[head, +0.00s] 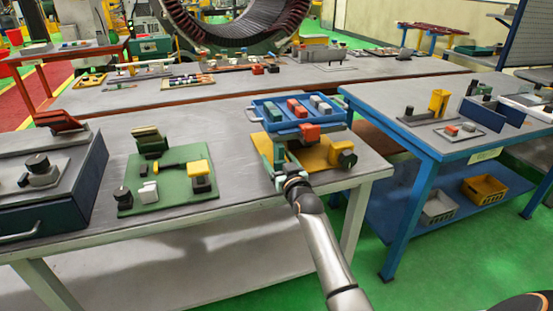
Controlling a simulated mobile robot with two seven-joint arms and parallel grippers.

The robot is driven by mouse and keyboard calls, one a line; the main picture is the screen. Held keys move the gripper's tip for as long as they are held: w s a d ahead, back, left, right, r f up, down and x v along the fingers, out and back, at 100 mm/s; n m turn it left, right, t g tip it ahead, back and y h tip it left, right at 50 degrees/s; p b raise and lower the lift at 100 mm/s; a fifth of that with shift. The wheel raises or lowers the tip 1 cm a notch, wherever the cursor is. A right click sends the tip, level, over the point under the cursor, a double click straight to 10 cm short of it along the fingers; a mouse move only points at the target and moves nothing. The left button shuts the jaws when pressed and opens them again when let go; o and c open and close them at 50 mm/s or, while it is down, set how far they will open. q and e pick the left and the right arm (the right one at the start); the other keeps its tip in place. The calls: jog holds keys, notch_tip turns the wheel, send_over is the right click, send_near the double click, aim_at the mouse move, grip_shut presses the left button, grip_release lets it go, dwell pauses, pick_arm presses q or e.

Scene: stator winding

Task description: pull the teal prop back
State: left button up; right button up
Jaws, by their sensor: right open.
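A teal upright piece, which looks like the prop (266,148), stands at the left front of the yellow mat (312,158), below a blue tray (340,108). My right gripper (280,168) is open at the piece, at the mat's front left. Whether its fingers touch the teal piece is too small to tell, and the wrist hides part of it. The blue tray sits above the back of the mat and holds red and grey blocks. A red block (310,132) shows at its front edge. My left gripper is not in view.
A green mat (170,192) with several parts lies to the left, beyond bare grey bench top (232,165). A blue-legged table (400,125) stands close on the right.

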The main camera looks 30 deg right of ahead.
jog(key=shift+w+d, duration=0.15)
jog(key=shift+w, duration=0.4)
jog(key=shift+c, duration=0.3)
grip_shut()
dwell(0.8)
